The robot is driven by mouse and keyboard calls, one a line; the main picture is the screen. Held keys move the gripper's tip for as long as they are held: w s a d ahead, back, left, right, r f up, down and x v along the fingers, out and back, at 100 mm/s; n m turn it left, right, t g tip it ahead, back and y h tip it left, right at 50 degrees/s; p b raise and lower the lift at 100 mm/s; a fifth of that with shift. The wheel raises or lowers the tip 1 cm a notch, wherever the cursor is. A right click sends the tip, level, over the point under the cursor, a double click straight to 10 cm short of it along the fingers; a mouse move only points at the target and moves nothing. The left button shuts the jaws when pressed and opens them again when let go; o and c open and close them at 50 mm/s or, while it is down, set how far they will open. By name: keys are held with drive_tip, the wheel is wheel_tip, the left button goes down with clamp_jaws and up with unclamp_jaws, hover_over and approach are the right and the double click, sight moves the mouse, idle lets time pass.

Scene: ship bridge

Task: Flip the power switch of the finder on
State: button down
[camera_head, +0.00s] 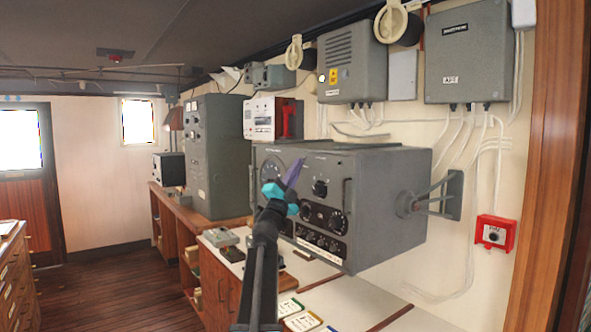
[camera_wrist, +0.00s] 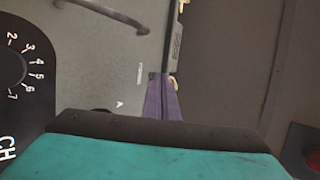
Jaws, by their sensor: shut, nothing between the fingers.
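The finder (camera_head: 380,195) is a grey metal box on the right-hand wall, with black dials and knobs on its front panel. My gripper (camera_head: 299,164) has purple fingers and is in front of the upper part of that panel. The fingers are shut and empty. In the wrist view my gripper (camera_wrist: 162,76) points at a grey panel (camera_wrist: 105,70) with a numbered black dial (camera_wrist: 22,70) at the left and a curved handle above. I cannot tell whether the fingertips touch the panel. I cannot make out the power switch or its position; my gripper and arm hide part of the panel.
A tall grey cabinet (camera_head: 215,160) and a white-and-red unit (camera_head: 273,119) stand to the left of the finder. A wooden counter (camera_head: 220,272) with small items runs below. Grey wall boxes (camera_head: 468,55) hang above, with cables. The floor (camera_head: 115,290) at left is clear.

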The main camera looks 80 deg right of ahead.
drive_tip(key=shift+w+a+r, duration=0.1)
drive_tip(key=shift+a+r, duration=0.05)
drive_tip(key=shift+r, duration=0.35)
idle(0.4)
drive_tip(key=shift+a, duration=0.1)
drive_tip(key=w+a+f+b, duration=0.1)
drive_tip(key=w+a+f, duration=0.1)
drive_tip(key=a, duration=0.4)
drive_tip(key=w+a+f+b, duration=0.2)
drive_tip(key=a, duration=0.4)
drive_tip(key=shift+w+a, duration=0.15)
drive_tip(key=shift+w, duration=0.25)
drive_tip(key=shift+w, duration=0.15)
idle(0.4)
